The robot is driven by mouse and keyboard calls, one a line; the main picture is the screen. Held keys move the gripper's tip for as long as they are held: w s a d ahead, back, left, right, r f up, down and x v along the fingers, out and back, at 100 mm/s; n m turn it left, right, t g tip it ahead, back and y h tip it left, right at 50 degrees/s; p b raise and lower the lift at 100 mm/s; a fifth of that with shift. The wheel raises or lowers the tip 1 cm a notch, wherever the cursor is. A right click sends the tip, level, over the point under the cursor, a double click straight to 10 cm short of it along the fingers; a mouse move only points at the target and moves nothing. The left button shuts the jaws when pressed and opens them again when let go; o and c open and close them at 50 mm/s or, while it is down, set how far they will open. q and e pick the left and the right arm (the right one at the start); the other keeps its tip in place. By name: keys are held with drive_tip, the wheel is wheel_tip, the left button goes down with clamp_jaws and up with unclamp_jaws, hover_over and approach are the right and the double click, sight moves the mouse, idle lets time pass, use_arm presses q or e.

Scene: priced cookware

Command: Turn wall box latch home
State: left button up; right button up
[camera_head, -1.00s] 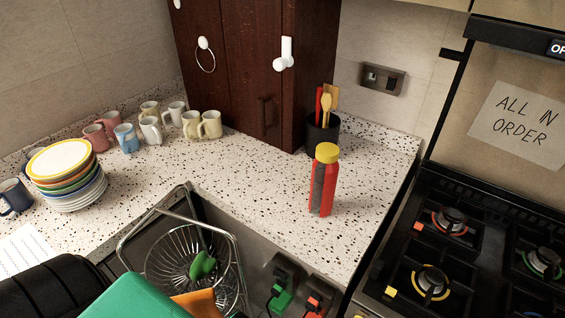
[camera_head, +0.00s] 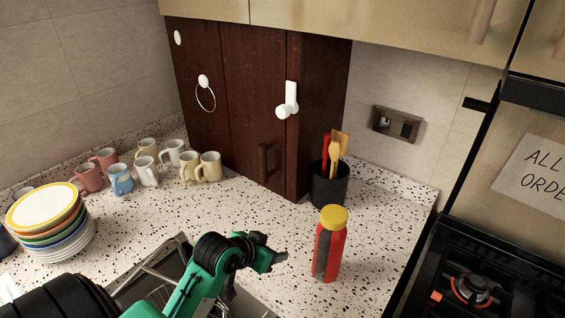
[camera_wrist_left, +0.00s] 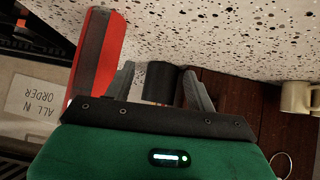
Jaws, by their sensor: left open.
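The dark wooden wall box (camera_head: 256,90) stands at the back of the counter. Its white latch (camera_head: 290,98) is on the front near the right edge, its arm upright and a round knob at the lower end. My left gripper (camera_head: 278,257) is over the counter, below and in front of the box, left of the red bottle, well apart from the latch. In the left wrist view its two fingers (camera_wrist_left: 160,88) are spread with nothing held between them. The latch is not visible in that view. My right gripper is not in view.
A red bottle with a yellow lid (camera_head: 329,245) stands close right of my gripper. A black utensil pot (camera_head: 329,186) is by the box's right corner. Several mugs (camera_head: 120,180) and stacked plates (camera_head: 50,222) stand left. A stove (camera_head: 470,285) is at right.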

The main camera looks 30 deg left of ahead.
use_arm(q)
drive_tip(key=w+a+r+n+t, duration=0.1)
drive_tip(key=w+a+r+t, duration=0.25)
drive_tip(key=r, duration=0.35)
drive_tip(key=w+a+r+t, duration=0.2)
drive_tip(key=w+a+r, duration=0.2)
drive_tip(key=r, duration=0.4)
drive_tip(key=n+t, duration=0.1)
drive_tip(key=t, duration=0.2)
approach(280, 114)
drive_tip(key=w+p, duration=0.1)
drive_tip(key=w, duration=0.2)
drive_tip(key=w+p, duration=0.2)
drive_tip(key=w, duration=0.1)
drive_tip(key=w+p, duration=0.2)
drive_tip(key=w, duration=0.1)
drive_tip(key=shift+w+d+r, duration=0.15)
drive_tip(key=shift+d+r, duration=0.1)
drive_tip(key=shift+d, duration=0.15)
drive_tip(key=shift+w+d+f, duration=0.1)
drive_tip(key=shift+w, duration=0.55)
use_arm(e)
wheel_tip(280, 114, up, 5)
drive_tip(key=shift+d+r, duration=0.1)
use_arm(q)
drive_tip(key=shift+c, duration=0.3)
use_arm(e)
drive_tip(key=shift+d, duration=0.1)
